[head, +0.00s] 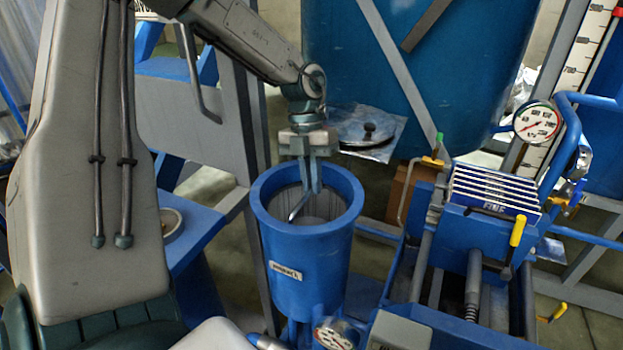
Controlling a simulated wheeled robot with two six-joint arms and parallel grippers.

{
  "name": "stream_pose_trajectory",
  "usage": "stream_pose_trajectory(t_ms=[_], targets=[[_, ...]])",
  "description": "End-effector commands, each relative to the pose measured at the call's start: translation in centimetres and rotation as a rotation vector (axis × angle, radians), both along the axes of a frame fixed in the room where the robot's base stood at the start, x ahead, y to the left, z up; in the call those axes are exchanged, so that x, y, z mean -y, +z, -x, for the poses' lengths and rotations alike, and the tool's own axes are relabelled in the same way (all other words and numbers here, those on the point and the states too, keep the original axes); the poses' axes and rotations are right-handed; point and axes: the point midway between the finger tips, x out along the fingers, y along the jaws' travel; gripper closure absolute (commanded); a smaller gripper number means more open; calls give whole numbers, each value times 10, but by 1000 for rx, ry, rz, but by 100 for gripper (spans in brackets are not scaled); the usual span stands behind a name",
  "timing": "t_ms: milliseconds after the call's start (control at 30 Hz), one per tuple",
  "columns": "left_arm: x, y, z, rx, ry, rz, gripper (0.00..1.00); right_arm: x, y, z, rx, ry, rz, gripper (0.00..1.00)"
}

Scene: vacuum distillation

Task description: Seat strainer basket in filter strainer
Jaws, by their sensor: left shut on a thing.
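The blue filter strainer (312,278) stands upright and open at the top, in the middle of the head view, with a white label on its front. My left gripper (312,182) points down into its mouth. It is shut on a thin metal bail handle that bends down and left, seemingly the handle of the strainer basket (284,202). The grey ribbed basket wall shows inside the blue rim. I cannot tell whether the basket rests on the bottom, as the depth is hidden. My right gripper is not in view.
A round metal lid with a black knob (366,130) lies on a foil sheet behind the strainer. A blue clamp frame with a yellow handle (517,232) stands at the right. A pressure gauge (537,121) is beyond it. Blue framework stands left of the strainer.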

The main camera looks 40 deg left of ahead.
Motion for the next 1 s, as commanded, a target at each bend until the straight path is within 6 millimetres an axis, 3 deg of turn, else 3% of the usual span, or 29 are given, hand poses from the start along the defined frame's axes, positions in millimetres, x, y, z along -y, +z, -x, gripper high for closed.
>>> stream_pose_trajectory(t_ms=[67, 100, 200, 567, 633, 733, 1000], targets=[[0, 0, 0, 1, 0, 0, 100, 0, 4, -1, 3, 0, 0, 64], [0, -1, 0, 0, 0, 0, 88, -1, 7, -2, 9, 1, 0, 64], [0, 0, 0, 0, 0, 0, 70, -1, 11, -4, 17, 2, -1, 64], [0, 1, 0, 0, 0, 0, 70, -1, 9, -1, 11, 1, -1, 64], [-1, 6, -1, 3, 1, -1, 70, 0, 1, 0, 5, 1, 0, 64], [-7, 22, -6, 6, 1, -2, 70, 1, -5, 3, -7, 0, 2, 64], [-25, 78, -18, 6, 1, -2, 70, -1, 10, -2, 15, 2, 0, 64]])
